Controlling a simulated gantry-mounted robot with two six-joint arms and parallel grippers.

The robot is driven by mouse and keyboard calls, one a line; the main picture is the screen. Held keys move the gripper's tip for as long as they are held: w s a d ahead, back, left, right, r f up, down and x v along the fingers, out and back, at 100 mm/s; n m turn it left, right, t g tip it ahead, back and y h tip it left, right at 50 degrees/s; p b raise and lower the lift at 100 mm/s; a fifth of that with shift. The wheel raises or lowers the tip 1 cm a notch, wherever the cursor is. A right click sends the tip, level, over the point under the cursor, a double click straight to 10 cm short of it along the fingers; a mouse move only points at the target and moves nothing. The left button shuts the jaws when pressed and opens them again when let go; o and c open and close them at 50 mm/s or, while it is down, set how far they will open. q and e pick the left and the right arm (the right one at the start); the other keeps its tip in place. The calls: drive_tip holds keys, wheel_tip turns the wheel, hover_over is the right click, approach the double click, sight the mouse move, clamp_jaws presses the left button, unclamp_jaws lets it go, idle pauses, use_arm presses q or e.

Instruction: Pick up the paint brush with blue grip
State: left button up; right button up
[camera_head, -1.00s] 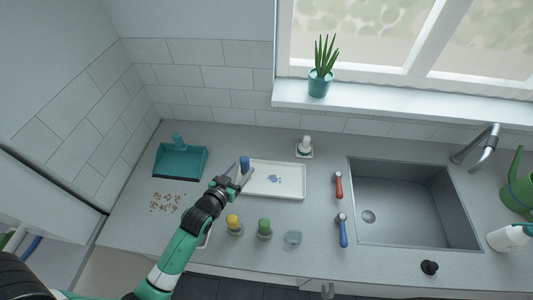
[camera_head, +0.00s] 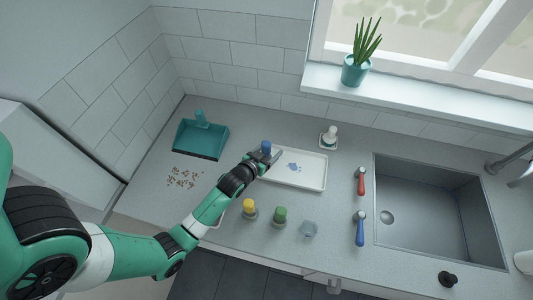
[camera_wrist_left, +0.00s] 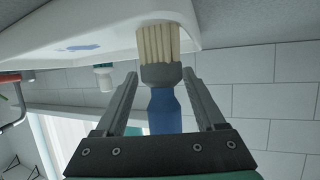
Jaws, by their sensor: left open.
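The paint brush with the blue grip (camera_head: 266,147) stands upright at the left end of the white tray. In the left wrist view, which is upside down, its pale bristles (camera_wrist_left: 158,44), grey collar and blue grip (camera_wrist_left: 164,110) show clearly. The bristles are down beside the tray's edge. My left gripper (camera_head: 269,158) is at the brush. Its fingers (camera_wrist_left: 159,78) are open, one on each side of the collar and grip, with gaps visible between fingers and brush. The lower part of the brush is hidden by my gripper in the head view. My right gripper is not in view.
The tray (camera_head: 310,184) has a blue stain. Yellow-topped (camera_head: 249,206) and green-topped (camera_head: 280,213) items and a clear cup (camera_head: 309,230) stand in front. A teal dustpan (camera_head: 201,139) sits left.

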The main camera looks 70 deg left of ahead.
use_arm(q)
drive_tip(key=shift+w+a+f, duration=0.2)
drive_tip(key=shift+w+f, duration=0.05)
drive_tip(key=shift+w, duration=0.05)
clamp_jaws()
wheel_tip(320, 180, up, 10)
drive_tip(key=p, duration=0.2)
idle(0.3)
